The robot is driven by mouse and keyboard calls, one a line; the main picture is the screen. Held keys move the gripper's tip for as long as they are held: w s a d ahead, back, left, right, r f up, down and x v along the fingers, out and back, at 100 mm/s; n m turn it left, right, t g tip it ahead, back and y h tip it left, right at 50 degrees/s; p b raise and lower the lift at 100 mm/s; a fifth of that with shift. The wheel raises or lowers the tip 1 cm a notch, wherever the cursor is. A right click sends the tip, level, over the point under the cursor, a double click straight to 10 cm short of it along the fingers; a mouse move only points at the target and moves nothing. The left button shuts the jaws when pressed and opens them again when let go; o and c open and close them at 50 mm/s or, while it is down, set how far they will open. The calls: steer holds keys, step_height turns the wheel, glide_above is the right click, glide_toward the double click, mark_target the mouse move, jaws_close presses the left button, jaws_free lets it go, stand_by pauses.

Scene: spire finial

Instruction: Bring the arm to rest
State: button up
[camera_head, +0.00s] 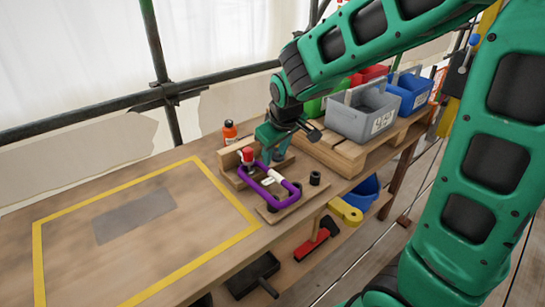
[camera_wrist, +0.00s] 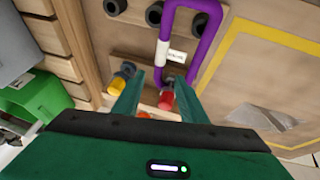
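My gripper (camera_head: 276,152) hangs over the wooden workbench, just above the far end of a purple loop-shaped piece (camera_head: 281,203). The purple loop also shows in the wrist view (camera_wrist: 205,52), ahead of the fingers, with a white label on one side. It lies on a wooden board beside a red-topped part (camera_head: 248,156). This red part (camera_wrist: 167,99) appears near the right finger in the wrist view. Nothing is visibly held.
An orange bottle (camera_head: 229,132) stands behind the board. Grey (camera_head: 362,112) and blue (camera_head: 411,90) bins sit on a wooden pallet at the right. A yellow outlined area (camera_head: 75,215) with a grey patch lies open at the left. Dark round pieces (camera_head: 315,178) are on the board.

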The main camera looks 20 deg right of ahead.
stand_by(0.4)
steer(key=s+d+r+m+g, duration=0.2)
steer(key=s+d+m, duration=0.2)
steer(key=s+d, duration=0.7)
steer(key=s+d+m+g, duration=0.1)
steer(key=s+d+m, duration=0.1)
steer(key=s, duration=0.7)
steer(key=s+d+m+g, duration=0.2)
steer(key=s+d+m, duration=0.1)
steer(key=s, duration=0.6)
steer(key=shift+s+d+m+y, duration=0.15)
steer(key=shift+s+m+y, duration=0.25)
steer(key=shift+m, duration=0.4)
